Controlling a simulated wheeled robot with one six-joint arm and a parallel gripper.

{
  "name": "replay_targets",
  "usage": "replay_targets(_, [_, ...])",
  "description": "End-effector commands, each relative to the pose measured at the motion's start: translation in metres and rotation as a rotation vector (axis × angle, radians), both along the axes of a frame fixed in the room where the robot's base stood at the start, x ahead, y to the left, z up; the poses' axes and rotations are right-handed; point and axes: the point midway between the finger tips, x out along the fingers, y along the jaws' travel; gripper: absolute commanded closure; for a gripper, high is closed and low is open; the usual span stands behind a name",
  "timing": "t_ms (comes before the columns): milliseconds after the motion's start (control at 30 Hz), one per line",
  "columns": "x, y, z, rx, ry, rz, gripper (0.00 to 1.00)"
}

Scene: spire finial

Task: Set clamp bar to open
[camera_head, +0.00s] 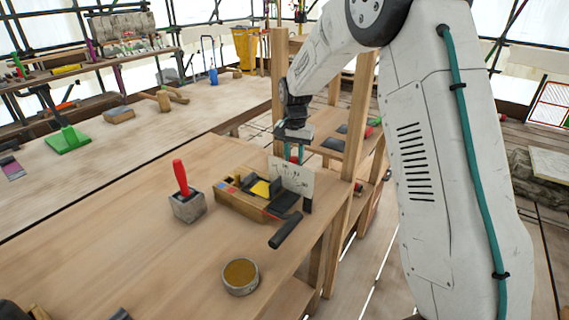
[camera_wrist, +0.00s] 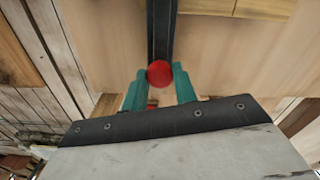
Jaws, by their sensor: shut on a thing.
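A wooden box-like fixture (camera_head: 243,203) with a yellow patch, black parts and an upright white dial plate (camera_head: 292,178) sits near the bench's right edge. In the wrist view a black bar (camera_wrist: 161,30), which looks like the clamp bar, ends in a round red knob (camera_wrist: 159,74). My gripper (camera_wrist: 160,82) is shut on this knob, with a teal finger on each side. In the head view my gripper (camera_head: 294,153) points down at the far side of the dial plate. The knob and the bar's held end are hidden there, so the bar's setting cannot be read.
A red-handled tool (camera_head: 181,178) stands in a grey block (camera_head: 187,206) left of the fixture. A black handle (camera_head: 285,230) sticks out towards the front. A round tin (camera_head: 240,276) stands nearer. Wooden posts (camera_head: 278,90) rise close to my arm.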

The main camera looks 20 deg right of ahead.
Motion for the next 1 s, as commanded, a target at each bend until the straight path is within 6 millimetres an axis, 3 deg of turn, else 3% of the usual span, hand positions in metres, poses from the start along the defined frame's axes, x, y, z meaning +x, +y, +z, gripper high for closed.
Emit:
replay_targets(367, [0.008, -0.012, 0.001, -0.001, -0.006, -0.001, 1.00])
replay_targets(400, [0.008, -0.012, 0.001, -0.001, -0.007, -0.002, 0.69])
replay_targets(467, [0.007, -0.012, 0.001, -0.002, -0.005, -0.002, 0.53])
replay_targets(500, [0.007, -0.011, 0.001, -0.002, -0.005, -0.002, 0.50])
replay_targets(800, [0.007, -0.008, 0.003, 0.000, -0.004, 0.001, 0.50])
replay_targets(1000, [0.007, -0.009, 0.032, -0.001, -0.007, 0.000, 0.50])
